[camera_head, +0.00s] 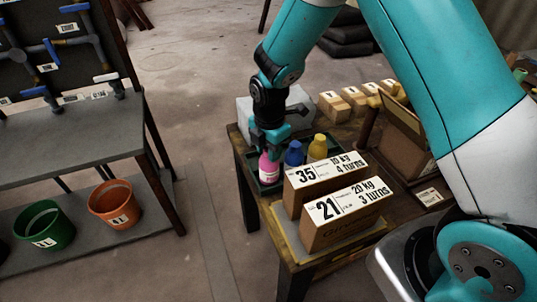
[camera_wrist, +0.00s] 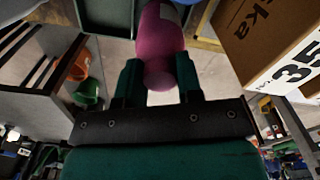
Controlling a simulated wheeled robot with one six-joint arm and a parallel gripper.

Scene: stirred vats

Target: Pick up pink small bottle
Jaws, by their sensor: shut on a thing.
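The small pink bottle (camera_head: 268,171) stands at the left end of a dark green tray (camera_head: 257,187) on the wooden table in the head view. My gripper (camera_head: 269,146) comes down on it from above, its jaws around the bottle's top. In the wrist view the pink bottle (camera_wrist: 160,42) sits between the two green fingers (camera_wrist: 158,85), which are shut on its neck. I cannot tell whether the bottle's base touches the tray.
A blue bottle (camera_head: 294,154) and a yellow bottle (camera_head: 318,147) stand just right of the pink one. Two cardboard boxes (camera_head: 326,178) (camera_head: 346,215) are in front. Small wooden blocks (camera_head: 355,97) lie behind. A shelf (camera_head: 75,140) with buckets stands left, across clear floor.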

